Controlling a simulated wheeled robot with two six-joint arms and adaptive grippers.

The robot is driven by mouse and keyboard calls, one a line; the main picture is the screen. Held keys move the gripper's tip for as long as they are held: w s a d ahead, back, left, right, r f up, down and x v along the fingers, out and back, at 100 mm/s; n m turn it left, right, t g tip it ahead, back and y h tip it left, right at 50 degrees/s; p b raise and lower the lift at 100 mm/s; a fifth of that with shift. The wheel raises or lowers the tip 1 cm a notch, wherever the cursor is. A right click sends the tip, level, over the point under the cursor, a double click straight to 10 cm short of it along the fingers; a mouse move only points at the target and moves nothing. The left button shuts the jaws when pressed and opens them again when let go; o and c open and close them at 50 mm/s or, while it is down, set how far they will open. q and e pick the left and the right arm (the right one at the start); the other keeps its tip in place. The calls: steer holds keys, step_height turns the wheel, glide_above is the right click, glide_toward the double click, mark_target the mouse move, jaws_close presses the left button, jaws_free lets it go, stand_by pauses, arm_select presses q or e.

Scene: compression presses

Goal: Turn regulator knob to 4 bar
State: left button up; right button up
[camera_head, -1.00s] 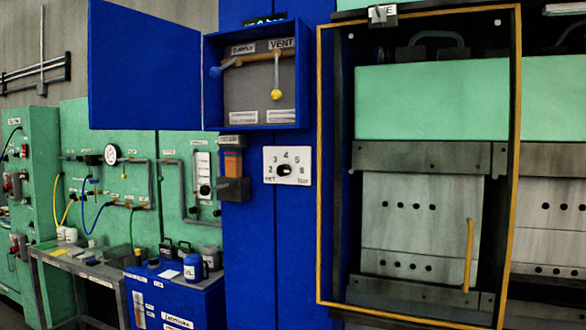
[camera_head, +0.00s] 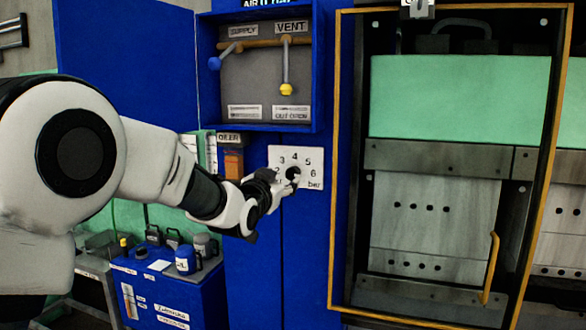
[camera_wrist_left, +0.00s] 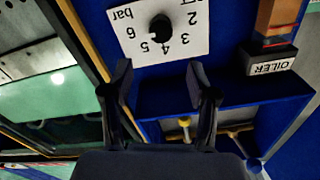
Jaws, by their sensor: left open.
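The black regulator knob (camera_head: 293,173) sits in a white dial plate (camera_head: 312,158) marked 2 to 6 bar on the blue cabinet. My left gripper (camera_head: 279,184) is open at the lower left of the dial and covers part of it. In the left wrist view, the plate (camera_wrist_left: 187,35) appears upside down and the knob (camera_wrist_left: 160,28) lies beyond the gap between the open fingertips of the left gripper (camera_wrist_left: 160,72). The fingers look apart from the knob. I cannot tell exactly which number the knob points to. My right gripper is not in view.
Above the dial, an open blue box (camera_head: 313,60) holds the supply and vent levers. The orange oiler (camera_head: 233,163) is left of the dial. A press with a yellow-framed guard (camera_head: 337,200) stands right. A blue cart (camera_head: 205,295) stands lower left.

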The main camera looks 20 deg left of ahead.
mark_target(290, 174)
arm_select(q)
steer(key=w+p, duration=0.1)
steer(key=w, duration=0.1)
steer(key=w+p, duration=0.1)
steer(key=w, duration=0.2)
steer(key=w+f+p, duration=0.1)
steer(key=w, duration=0.2)
steer(key=shift+w+a+p, duration=0.15)
steer(key=shift+a+p, duration=0.05)
steer(key=shift+p, duration=0.2)
steer(key=shift+s+d+r, duration=0.15)
steer(key=shift+s+d, duration=0.15)
steer(key=shift+s, duration=0.05)
steer(key=shift+w+a, duration=0.1)
jaws_close()
